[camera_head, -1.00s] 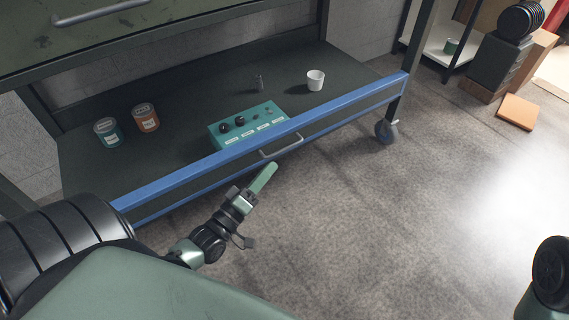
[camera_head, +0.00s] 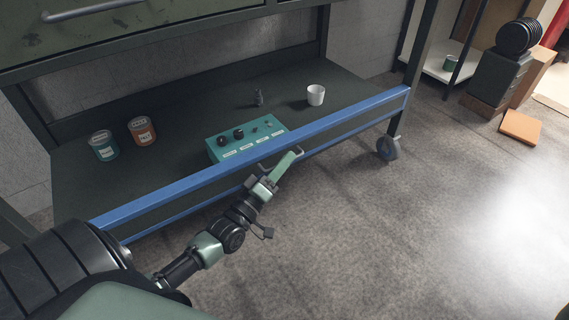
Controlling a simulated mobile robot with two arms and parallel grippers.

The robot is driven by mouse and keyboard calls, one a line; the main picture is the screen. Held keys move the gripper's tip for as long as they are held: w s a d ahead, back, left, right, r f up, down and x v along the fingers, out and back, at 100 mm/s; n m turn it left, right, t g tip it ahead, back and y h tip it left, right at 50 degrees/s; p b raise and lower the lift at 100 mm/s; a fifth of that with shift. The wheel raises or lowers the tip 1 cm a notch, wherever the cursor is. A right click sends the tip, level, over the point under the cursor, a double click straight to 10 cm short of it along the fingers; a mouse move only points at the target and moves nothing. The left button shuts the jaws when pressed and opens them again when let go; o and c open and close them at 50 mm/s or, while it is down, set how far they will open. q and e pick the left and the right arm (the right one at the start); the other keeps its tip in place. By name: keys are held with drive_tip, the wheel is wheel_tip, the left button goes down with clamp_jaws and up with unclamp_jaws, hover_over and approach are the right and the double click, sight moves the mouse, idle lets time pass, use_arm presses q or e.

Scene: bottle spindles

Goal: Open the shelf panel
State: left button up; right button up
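The shelf panel is a dark front board with a blue frame (camera_head: 370,108), running along the front of the lower shelf. Its grey bar handle (camera_head: 300,151) is mostly hidden behind my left gripper. My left gripper (camera_head: 286,162) is at the handle, its green fingers pointing up and right across it. The fingers overlap in this view, so I cannot tell whether they are closed on the bar. My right gripper is not in view.
On the shelf (camera_head: 180,170) stand a teal can (camera_head: 104,146), an orange can (camera_head: 142,131), a teal control box (camera_head: 230,150), a small dark item (camera_head: 258,98) and a white cup (camera_head: 316,95). A caster (camera_head: 387,148) is at the right. The floor in front is clear.

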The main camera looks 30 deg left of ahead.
use_arm(q)
clamp_jaws()
drive_tip(key=shift+f, duration=0.1)
idle(1.2)
